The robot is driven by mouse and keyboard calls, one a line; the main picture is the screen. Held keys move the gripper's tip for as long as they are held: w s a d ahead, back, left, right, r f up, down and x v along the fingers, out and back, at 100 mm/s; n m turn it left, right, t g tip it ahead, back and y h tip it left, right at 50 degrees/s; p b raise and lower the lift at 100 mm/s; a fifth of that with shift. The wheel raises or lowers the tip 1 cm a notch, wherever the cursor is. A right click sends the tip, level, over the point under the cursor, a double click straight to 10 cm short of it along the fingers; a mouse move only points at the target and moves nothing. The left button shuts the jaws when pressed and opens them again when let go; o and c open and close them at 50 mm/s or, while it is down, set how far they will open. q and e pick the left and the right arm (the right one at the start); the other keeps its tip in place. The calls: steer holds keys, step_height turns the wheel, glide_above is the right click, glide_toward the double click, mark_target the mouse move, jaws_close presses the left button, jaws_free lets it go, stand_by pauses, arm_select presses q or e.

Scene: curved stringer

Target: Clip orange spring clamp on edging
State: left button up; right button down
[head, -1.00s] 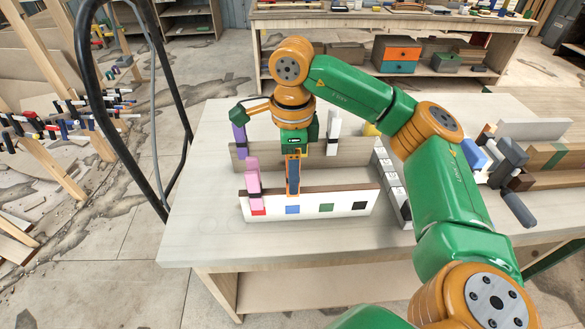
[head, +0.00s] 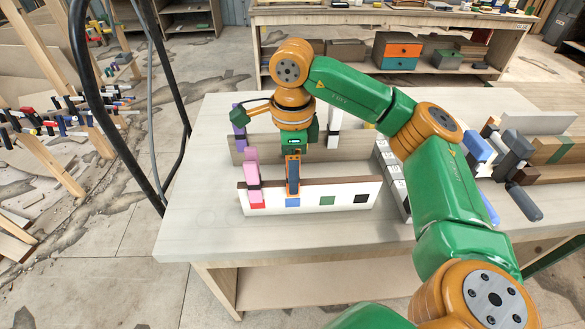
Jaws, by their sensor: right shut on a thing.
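My right gripper (head: 293,158) points down over the table and is shut on the orange spring clamp (head: 293,177), which shows orange edges around a dark blue face. The clamp is upright, and its lower end overlaps the top of the white edging (head: 320,198), just above the blue square (head: 292,202). I cannot tell how its jaws sit around the edging. The gripper's fingertips are hard to tell apart from the clamp. A pink clamp (head: 252,172) stands on the edging to the left, above the red square. My left gripper is not in view.
Behind the edging is a grey-brown board (head: 335,149) with a purple clamp (head: 239,128) and a white clamp (head: 334,125). Green and black squares mark the edging's free right part. Clamps and wood blocks (head: 515,160) crowd the right. The table's front left (head: 200,225) is clear.

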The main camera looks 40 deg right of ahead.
steer(key=shift+f, duration=0.15)
steer(key=shift+f+b, duration=0.4)
steer(key=shift+f, duration=0.05)
steer(key=shift+c, duration=0.5)
jaws_free()
steer(key=shift+r, duration=0.15)
step_height(320, 180, up, 7)
steer(key=shift+p, duration=0.8)
